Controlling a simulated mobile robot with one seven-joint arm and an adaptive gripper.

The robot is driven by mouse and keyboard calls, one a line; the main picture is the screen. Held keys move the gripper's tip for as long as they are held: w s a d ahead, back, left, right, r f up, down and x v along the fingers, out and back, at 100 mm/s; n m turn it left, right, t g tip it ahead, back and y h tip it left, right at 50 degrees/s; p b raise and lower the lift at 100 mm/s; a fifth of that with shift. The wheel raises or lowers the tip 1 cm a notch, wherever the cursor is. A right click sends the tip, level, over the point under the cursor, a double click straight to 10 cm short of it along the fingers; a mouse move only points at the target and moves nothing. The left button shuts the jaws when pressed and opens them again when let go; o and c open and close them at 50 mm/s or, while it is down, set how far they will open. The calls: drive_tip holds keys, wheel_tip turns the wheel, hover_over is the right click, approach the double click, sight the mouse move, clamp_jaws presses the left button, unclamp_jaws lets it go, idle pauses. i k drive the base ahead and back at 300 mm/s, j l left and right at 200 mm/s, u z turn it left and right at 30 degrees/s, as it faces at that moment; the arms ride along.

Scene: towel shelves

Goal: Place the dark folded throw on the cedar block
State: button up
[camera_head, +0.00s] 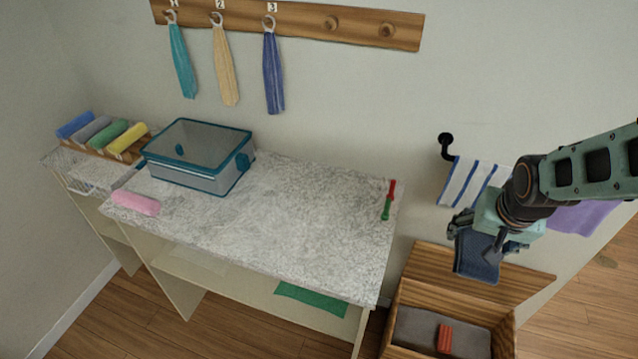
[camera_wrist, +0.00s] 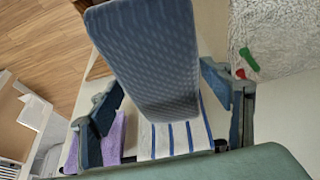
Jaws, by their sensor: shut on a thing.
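The dark folded throw (camera_head: 477,257) is a dark blue textured cloth. My gripper (camera_head: 483,235) is shut on it and holds it in the air above the open wooden chest at the right. In the wrist view the throw (camera_wrist: 150,55) hangs between the two fingers and fills the upper middle. A small ridged red-orange block (camera_head: 445,338), which looks like the cedar block, lies on the grey bottom of the chest, below and left of the throw. The block does not show in the wrist view.
The wooden chest (camera_head: 398,325) has its lid (camera_head: 440,262) raised at the back. A striped towel (camera_head: 470,182) and a purple towel (camera_head: 580,216) hang behind my gripper.

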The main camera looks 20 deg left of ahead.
sight(445, 338)
drive_tip(key=i+j, duration=0.1)
drive_tip(key=j, duration=1.55)
drive_tip(key=i+j, duration=0.15)
drive_tip(key=j, duration=1.5)
drive_tip(key=i, duration=0.05)
